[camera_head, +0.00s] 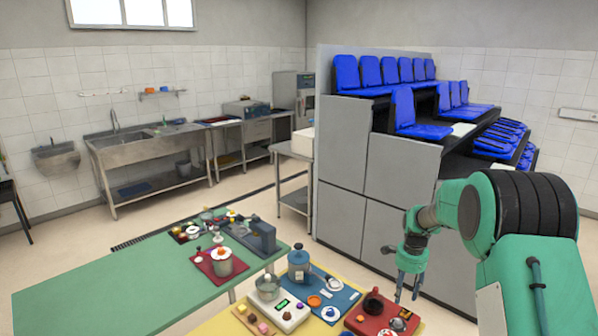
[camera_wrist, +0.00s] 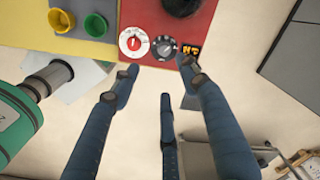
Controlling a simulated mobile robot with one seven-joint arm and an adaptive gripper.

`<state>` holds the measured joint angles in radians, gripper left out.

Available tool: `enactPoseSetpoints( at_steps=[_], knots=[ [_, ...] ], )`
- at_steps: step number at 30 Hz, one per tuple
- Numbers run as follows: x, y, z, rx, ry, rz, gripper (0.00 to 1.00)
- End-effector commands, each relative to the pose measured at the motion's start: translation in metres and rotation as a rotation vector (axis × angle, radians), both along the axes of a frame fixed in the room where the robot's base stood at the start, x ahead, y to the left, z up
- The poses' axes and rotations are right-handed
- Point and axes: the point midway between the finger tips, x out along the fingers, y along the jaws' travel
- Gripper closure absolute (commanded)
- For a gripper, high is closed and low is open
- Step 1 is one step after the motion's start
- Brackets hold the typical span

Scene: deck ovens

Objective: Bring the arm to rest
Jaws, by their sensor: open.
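My gripper (camera_head: 408,288) hangs from my green and grey arm on the right of the head view, fingers pointing down, beside the right end of the yellow table (camera_head: 220,322). In the wrist view my gripper (camera_wrist: 160,76) has its blue fingers spread apart, with nothing between them. The fingertips show over the edge of a red mat (camera_wrist: 195,20) and the pale floor. I cannot tell their height above the table.
The red mat bears a dark pot (camera_head: 373,302) and small items. A blue mat (camera_head: 340,293) and a white scale (camera_head: 283,318) lie left of it. A green table (camera_head: 110,285) stands further left. A grey tiered stand (camera_head: 345,150) with blue seat-like pieces rises behind my gripper.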

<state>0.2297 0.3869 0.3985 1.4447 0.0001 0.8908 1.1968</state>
Motion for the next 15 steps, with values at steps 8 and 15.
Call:
enactPoseSetpoints(
  at_steps=[8,15],
  knots=[
    [-0.032,0.029,0.078,-0.02,-0.058,0.167,0.55],
    [-0.075,0.056,0.14,-0.044,-0.107,0.334,0.55]
  ],
)
